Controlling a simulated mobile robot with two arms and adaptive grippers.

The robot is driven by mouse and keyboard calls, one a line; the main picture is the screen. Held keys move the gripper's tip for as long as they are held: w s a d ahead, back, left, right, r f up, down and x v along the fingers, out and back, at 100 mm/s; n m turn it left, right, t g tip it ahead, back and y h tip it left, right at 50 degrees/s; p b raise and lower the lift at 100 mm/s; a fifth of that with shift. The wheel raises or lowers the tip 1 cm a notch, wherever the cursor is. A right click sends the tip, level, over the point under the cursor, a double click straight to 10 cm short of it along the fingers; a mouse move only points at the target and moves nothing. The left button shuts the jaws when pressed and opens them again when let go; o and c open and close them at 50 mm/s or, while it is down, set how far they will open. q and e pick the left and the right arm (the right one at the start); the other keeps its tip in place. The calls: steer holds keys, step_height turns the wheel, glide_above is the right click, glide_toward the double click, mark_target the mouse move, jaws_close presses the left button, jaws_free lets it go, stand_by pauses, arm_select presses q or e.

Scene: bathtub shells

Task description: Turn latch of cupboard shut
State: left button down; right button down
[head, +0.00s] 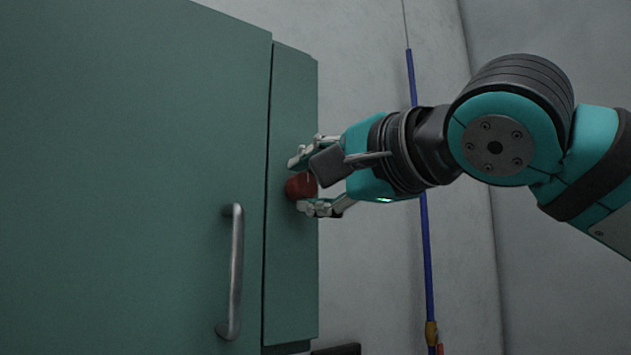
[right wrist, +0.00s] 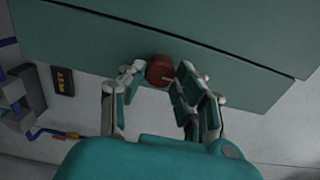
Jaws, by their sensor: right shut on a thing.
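The green cupboard (head: 130,160) fills the left of the head view, with its wide door beside a narrow side panel (head: 292,260). A round red latch knob (head: 299,186) sits on that panel. My right gripper (head: 308,186) reaches in from the right with its fingers above and below the knob, shut on it. In the right wrist view the red knob (right wrist: 160,69) sits between the fingertips (right wrist: 158,75), against the green panel (right wrist: 210,60). The fingers partly hide the knob. My left gripper is not in view.
A vertical metal handle (head: 234,270) stands out from the door, left of the knob. A blue pipe (head: 428,255) runs down the grey wall behind my right arm. A dark box with yellow marks (right wrist: 63,81) shows in the right wrist view.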

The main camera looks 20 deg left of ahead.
stand_by(0.5)
steer(key=c, duration=0.9)
jaws_free()
steer(key=shift+s, duration=0.1)
steer(key=shift+c, duration=0.2)
steer(key=shift+s+d, duration=0.1)
steer(key=shift+d, duration=0.15)
steer(key=v, duration=1.1)
steer(key=shift+s+d, duration=0.15)
steer(key=shift+s, duration=0.1)
